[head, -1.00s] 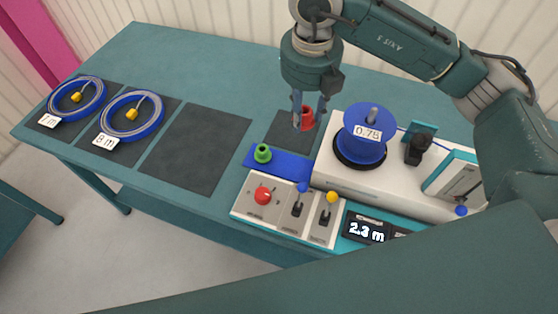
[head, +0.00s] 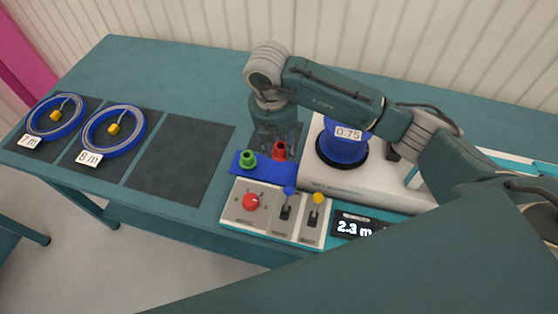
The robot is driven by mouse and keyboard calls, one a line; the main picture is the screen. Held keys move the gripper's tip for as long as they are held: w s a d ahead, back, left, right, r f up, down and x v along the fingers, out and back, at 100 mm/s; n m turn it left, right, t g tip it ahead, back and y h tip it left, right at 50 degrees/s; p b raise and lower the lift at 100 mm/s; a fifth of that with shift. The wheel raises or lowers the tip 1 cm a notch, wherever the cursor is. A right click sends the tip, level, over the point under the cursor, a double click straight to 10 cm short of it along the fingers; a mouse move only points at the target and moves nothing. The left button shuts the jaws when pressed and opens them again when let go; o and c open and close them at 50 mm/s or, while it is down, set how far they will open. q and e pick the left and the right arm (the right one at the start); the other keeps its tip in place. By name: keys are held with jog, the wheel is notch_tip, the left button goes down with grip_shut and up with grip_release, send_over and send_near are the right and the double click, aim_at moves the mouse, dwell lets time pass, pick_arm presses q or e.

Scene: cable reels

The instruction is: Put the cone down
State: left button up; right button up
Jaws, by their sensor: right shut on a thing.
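The red cone (head: 280,151) is at the right end of the blue holder strip (head: 257,168). I cannot tell whether it rests on the strip or hangs just above it. My right gripper (head: 277,146) is shut on the red cone, reaching down from above, and its fingers partly hide the cone. A green cone (head: 248,158) stands on the strip just left of the red one. My left gripper is not in view.
Right of the cone is a white machine (head: 313,184) with a blue reel (head: 345,150) marked 0.75. A switch panel (head: 264,221) and a 2.3 m display (head: 354,227) are in front. Cable coils (head: 55,118) lie on mats at left; an empty mat (head: 180,160) is free.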

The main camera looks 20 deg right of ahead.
notch_tip(320, 180, down, 7)
jog(key=shift+r+p, duration=0.1)
jog(key=shift+p, duration=0.5)
jog(key=shift+f, duration=0.45)
jog(key=shift+f, duration=0.1)
jog(key=o, duration=1.2)
jog(key=shift+c, duration=0.2)
